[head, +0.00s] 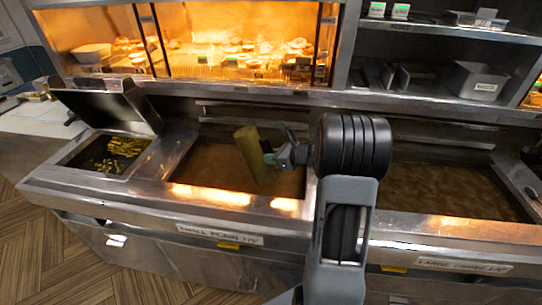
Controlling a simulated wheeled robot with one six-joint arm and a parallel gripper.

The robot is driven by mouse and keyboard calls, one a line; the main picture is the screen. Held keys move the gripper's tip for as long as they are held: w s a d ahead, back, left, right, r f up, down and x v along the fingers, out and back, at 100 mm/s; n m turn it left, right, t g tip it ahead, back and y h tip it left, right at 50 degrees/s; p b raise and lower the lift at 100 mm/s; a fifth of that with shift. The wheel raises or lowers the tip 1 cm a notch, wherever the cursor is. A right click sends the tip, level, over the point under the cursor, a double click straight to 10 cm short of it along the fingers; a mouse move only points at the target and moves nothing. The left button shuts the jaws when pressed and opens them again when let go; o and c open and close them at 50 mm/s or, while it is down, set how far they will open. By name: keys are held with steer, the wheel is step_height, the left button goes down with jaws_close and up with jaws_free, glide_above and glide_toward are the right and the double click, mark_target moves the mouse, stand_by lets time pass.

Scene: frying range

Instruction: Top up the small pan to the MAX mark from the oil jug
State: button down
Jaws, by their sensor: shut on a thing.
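The oil jug (253,155) is a yellowish-brown cylinder. It is tilted, its top leaning to the left, and it is over the small pan. My gripper (272,156) reaches in from the right and is shut on the jug's right side. No stream of oil from the jug is visible. I cannot make out the MAX mark, and the jug and arm cover part of the pan.
The large pan (440,190) with brown oil lies to the right. A compartment with yellow food pieces (118,153) and a raised lid (110,108) is at the left. A lit warming cabinet (205,45) stands behind. Shelves with a white bin (478,82) are at upper right.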

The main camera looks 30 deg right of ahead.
steer(key=shift+s+d+r+g+h+p, duration=0.2)
steer(key=shift+r+g+h+p, duration=0.25)
steer(key=shift+p, duration=0.75)
steer(key=shift+s+d+r+g+h+p, duration=0.15)
steer(key=shift+r+g+h+p, duration=0.2)
steer(key=shift+g+p, duration=0.6)
stand_by(2.0)
steer(key=shift+s+r+g+h+p, duration=0.1)
steer(key=shift+r+g+h+p, duration=0.1)
steer(key=shift+g+h+p, duration=0.4)
stand_by(3.2)
